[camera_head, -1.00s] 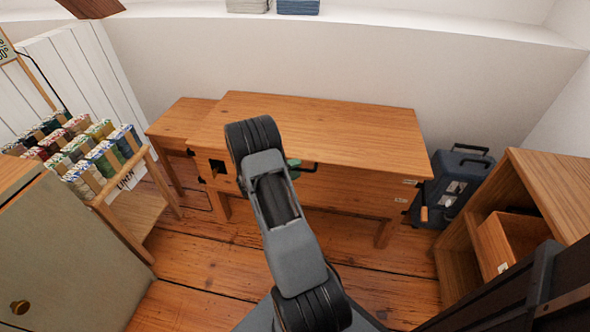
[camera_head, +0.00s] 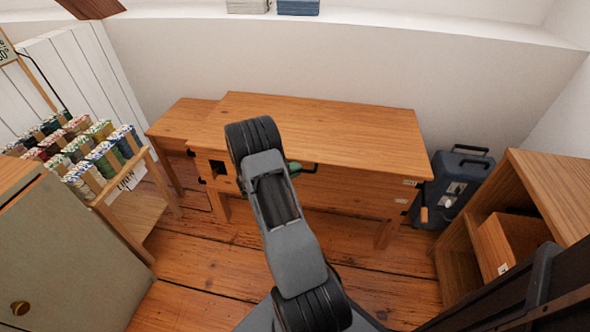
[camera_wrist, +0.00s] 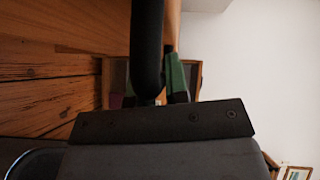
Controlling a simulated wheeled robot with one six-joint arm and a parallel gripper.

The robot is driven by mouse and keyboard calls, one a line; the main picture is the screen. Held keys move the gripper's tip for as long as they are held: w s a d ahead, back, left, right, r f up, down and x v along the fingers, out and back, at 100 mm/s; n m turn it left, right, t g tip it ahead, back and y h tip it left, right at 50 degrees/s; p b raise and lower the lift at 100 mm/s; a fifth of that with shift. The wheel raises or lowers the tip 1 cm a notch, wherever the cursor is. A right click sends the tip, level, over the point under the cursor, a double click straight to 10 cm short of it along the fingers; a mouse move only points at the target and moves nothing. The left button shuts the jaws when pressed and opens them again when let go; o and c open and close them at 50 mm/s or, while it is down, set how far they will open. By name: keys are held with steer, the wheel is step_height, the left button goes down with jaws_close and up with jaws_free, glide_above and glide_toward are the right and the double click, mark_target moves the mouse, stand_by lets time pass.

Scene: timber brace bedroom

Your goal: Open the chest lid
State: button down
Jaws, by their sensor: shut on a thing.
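The wooden chest (camera_head: 345,208) stands on legs against the back wall. Its lid (camera_head: 340,130) looks flat and down on the body. A dark bar handle (camera_head: 312,169) is at the lid's front edge, partly hidden behind my arm. My gripper (camera_head: 294,169) has green fingers at the handle's left part, mostly hidden by the wrist in the head view.
A low wooden bench or table (camera_head: 178,118) adjoins the chest's left side. A rack of spools (camera_head: 95,155) and a grey-green cabinet (camera_head: 75,245) stand at left. A dark blue case (camera_head: 455,185) and an open wooden shelf (camera_head: 545,185) stand at right. Floor before the chest is bare.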

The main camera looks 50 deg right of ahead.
steer(key=r+p, duration=0.2)
steer(key=r, duration=0.1)
steer(key=r+p, duration=0.3)
steer(key=r, duration=0.1)
steer(key=shift+w+d+p, duration=0.15)
steer(key=shift+d+p, duration=0.05)
steer(key=shift+p, duration=0.1)
steer(key=shift+f, duration=0.1)
steer(key=c, duration=1.1)
jaws_free()
steer(key=p+v, duration=0.2)
steer(key=v, duration=1.1)
steer(key=shift+a, duration=0.4)
